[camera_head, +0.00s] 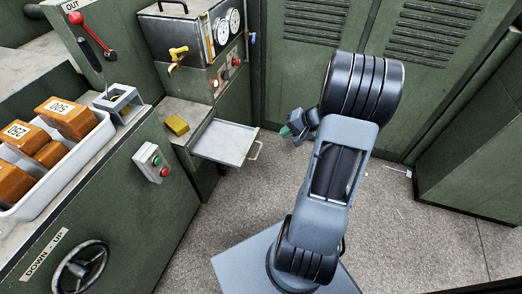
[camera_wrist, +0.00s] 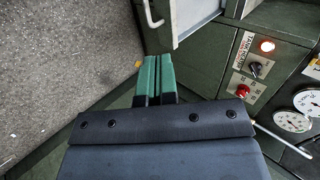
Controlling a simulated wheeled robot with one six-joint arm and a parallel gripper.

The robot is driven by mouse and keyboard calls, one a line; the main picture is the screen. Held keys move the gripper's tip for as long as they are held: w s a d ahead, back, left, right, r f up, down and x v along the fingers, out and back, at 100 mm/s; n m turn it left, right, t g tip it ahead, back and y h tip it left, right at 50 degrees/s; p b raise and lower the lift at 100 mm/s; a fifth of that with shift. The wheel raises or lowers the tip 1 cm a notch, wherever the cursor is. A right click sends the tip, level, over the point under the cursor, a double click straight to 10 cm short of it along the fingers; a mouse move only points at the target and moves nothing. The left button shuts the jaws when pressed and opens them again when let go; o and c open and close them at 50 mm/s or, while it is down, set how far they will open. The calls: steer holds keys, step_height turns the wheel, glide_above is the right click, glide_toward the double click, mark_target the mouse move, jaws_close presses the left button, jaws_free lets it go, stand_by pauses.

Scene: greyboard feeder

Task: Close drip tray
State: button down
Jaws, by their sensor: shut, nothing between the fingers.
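The drip tray (camera_head: 226,142) is a shallow pale metal drawer that sticks out from the green machine cabinet in the head view. Its wire handle (camera_head: 255,150) is on the right front edge. In the wrist view part of the tray (camera_wrist: 190,14) shows at the top, with the handle (camera_wrist: 150,14) at its left. My gripper (camera_head: 286,132) is right of the tray and apart from the handle in the head view. In the wrist view its green fingers (camera_wrist: 155,62) are together and empty, below the handle in the picture.
A yellow block (camera_head: 177,125) lies on the ledge left of the tray. The gauge panel (camera_head: 222,35) with a yellow tap (camera_head: 178,55) stands above. Green lockers (camera_head: 310,60) close off the back. A white bin (camera_head: 60,165) of orange weights is at left. Grey floor (camera_head: 410,240) is clear at right.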

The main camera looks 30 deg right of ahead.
mark_target(255, 141)
steer(key=shift+m+t, duration=0.3)
steer(key=b+x, duration=0.1)
steer(key=x, duration=0.3)
steer(key=d+b+x, duration=0.1)
steer(key=b+x, duration=0.1)
steer(key=x, duration=0.2)
steer(key=f+b+x, duration=0.1)
steer(key=x, duration=0.3)
steer(key=shift+w+d+f, duration=0.1)
steer(key=shift+w+d, duration=0.1)
steer(key=shift+w, duration=0.1)
steer(key=shift+w+a+b, duration=0.35)
steer(key=shift+w+a, duration=0.2)
steer(key=shift+w, duration=0.1)
steer(key=shift+d, duration=0.1)
steer(key=shift+w, duration=0.1)
